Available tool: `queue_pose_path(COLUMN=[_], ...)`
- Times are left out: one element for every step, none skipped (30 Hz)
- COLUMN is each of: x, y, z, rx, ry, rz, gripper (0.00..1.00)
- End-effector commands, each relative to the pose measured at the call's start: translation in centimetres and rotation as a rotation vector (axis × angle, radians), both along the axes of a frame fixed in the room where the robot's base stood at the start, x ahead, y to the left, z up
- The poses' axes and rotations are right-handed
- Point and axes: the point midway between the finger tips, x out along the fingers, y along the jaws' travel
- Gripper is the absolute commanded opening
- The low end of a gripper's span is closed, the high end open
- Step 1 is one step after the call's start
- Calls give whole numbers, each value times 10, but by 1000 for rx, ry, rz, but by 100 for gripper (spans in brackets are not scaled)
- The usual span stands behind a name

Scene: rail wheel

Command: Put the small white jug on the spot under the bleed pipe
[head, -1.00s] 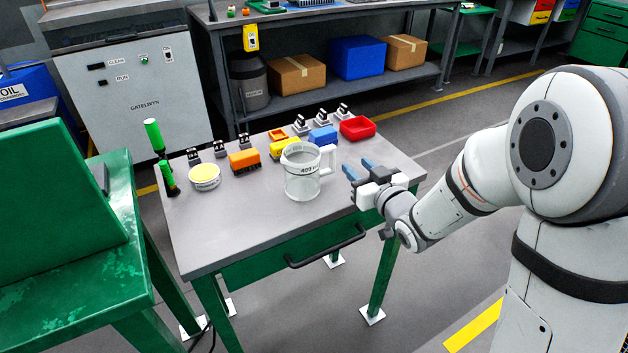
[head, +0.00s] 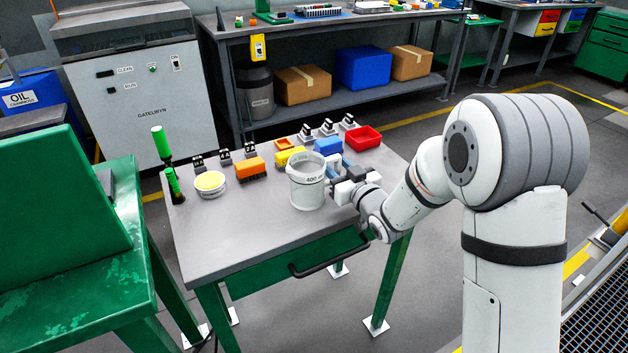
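The small white jug (head: 307,187) stands upright on the grey top of the green-legged table (head: 225,240), marked "400" near its rim. Its handle is on the right side, partly covered by my gripper.
Green-black posts (head: 163,150) stand at the back left. The table's front left is clear.

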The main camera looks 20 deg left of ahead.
Motion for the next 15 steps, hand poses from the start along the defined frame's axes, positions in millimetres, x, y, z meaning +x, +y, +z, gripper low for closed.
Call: queue_pose_path(x=[0,0,0,0,0,0,0,0,0,0,0,0,0,0,0], y=[0,0,0,0,0,-1,-1,-1,-1,-1,-1,-1,-1,-1,-1], z=[0,0,0,0,0,0,0,0,0,0,0,0,0,0,0], rx=[0,0,0,0,0,0,0,0,0,0,0,0,0,0,0], ry=[0,0,0,0,0,0,0,0,0,0,0,0,0,0,0], rz=[0,0,0,0,0,-1,-1,-1,-1,-1,-1,-1,-1,-1,-1], gripper=[36,36,33,31,28,25,22,20,17,14,12,9,6,4,0])
